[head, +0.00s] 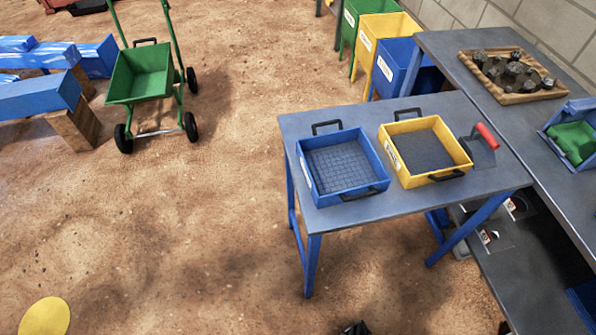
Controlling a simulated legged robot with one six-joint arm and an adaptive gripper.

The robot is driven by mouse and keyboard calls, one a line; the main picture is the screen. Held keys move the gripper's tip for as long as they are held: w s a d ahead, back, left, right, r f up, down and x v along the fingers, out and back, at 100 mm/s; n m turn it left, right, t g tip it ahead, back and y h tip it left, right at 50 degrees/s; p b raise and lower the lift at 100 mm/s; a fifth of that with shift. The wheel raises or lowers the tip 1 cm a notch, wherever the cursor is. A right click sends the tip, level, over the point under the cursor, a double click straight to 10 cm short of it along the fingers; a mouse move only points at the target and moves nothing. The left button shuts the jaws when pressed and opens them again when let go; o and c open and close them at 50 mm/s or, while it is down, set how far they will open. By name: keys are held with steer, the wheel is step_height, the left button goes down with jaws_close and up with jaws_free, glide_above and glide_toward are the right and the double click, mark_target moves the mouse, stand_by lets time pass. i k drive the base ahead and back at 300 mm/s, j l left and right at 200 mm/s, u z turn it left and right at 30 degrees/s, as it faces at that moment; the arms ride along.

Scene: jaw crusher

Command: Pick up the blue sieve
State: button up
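The blue sieve (343,167) is a square blue box with a grey mesh floor and black handles on its far and near sides. It sits flat on the left part of a grey-topped table with blue legs (350,213) and looks empty. A small dark piece (353,328) at the bottom edge of the head view seems to be the tip of my gripper. It is low in the picture, apart from the sieve. Most of it is cut off, so its fingers cannot be made out.
A yellow sieve (425,150) stands close right of the blue one, with a red-handled trowel (483,146) beyond. A grey bench (567,185) adjoins on the right, holding a wooden tray of rocks (512,74). A green cart (141,75) stands at upper left. Sandy ground in front is open.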

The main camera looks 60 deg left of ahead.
mark_target(315, 142)
steer(key=j+u, duration=0.15)
steer(key=u, duration=1.4)
steer(key=i+u, duration=0.15)
steer(key=u, duration=0.3)
steer(key=i+l+u, duration=0.4)
steer(key=i+l, duration=0.2)
steer(key=i, duration=0.1)
